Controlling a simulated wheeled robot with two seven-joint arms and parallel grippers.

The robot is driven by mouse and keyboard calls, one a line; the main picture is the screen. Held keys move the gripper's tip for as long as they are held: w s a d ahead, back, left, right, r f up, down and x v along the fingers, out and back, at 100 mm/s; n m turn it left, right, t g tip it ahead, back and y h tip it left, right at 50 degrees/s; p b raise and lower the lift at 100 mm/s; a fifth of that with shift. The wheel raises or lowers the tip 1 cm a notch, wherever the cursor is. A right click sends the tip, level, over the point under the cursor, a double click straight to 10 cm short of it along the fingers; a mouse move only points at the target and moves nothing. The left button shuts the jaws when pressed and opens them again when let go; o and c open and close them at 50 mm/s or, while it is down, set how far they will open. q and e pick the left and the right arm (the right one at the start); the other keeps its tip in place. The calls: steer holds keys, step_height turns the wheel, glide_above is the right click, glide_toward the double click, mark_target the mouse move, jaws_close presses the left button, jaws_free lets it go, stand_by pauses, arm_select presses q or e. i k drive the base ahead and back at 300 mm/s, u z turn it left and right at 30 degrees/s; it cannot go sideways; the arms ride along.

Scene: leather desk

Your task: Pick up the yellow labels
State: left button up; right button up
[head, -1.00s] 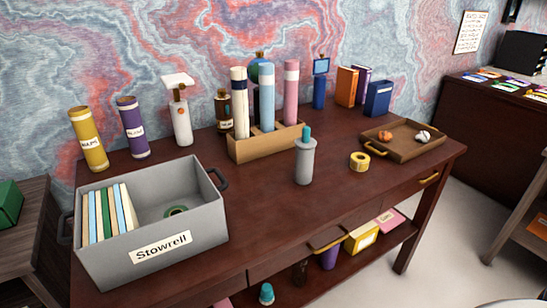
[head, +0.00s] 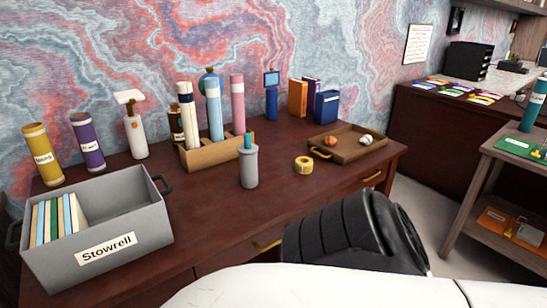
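The yellow labels (head: 303,164) are a small yellow roll with a pale marking on its side. The roll sits on the dark red-brown desk (head: 215,210), right of a grey cylinder with a teal top (head: 249,165) and just left of a brown tray (head: 372,150). Nothing touches it. A white and black part of my own arm fills the bottom centre and right, in front of the desk's front edge. No gripper fingers show in the head view, so neither gripper can be seen.
A grey Stowrell box (head: 150,238) with upright thin books stands at the left. A cardboard holder (head: 205,156) with tall tubes stands behind the grey cylinder. The tray holds two small round things. The desk around the roll's front is clear.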

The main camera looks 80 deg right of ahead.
mark_target(303, 165)
steer(key=k, duration=0.7)
steer(key=z, duration=0.85)
